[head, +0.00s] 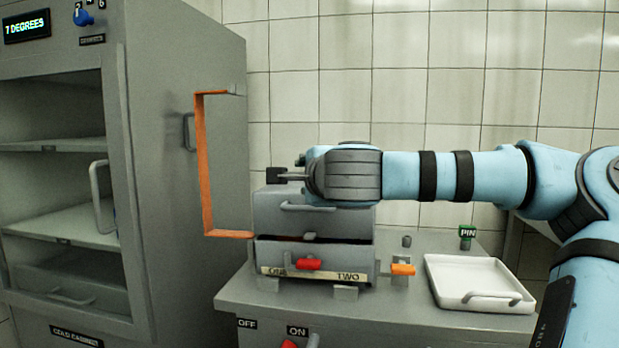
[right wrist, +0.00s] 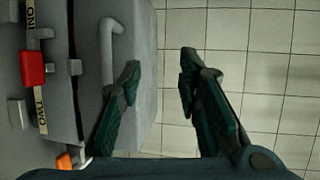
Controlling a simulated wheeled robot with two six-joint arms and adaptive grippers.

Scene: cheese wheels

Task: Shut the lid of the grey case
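The grey case (head: 276,252) stands on the counter, labelled ONE and TWO along its front. Its lid (head: 268,215), with a bar handle (head: 307,208), is above the base, and a dark gap shows between them. The lid and handle also show in the right wrist view (right wrist: 110,40). A red latch (head: 309,264) and an orange latch (head: 402,270) are at the case's front and right. My right gripper (head: 290,176) is over the lid's top, partly hidden by its wrist. In the right wrist view its fingers (right wrist: 158,68) are apart and empty, one overlapping the lid.
A grey cold cabinet (head: 190,100) with an orange bracket (head: 203,165) on its side stands to the left. A white tray (head: 462,265) lies right of the case. A tiled wall closes off the back.

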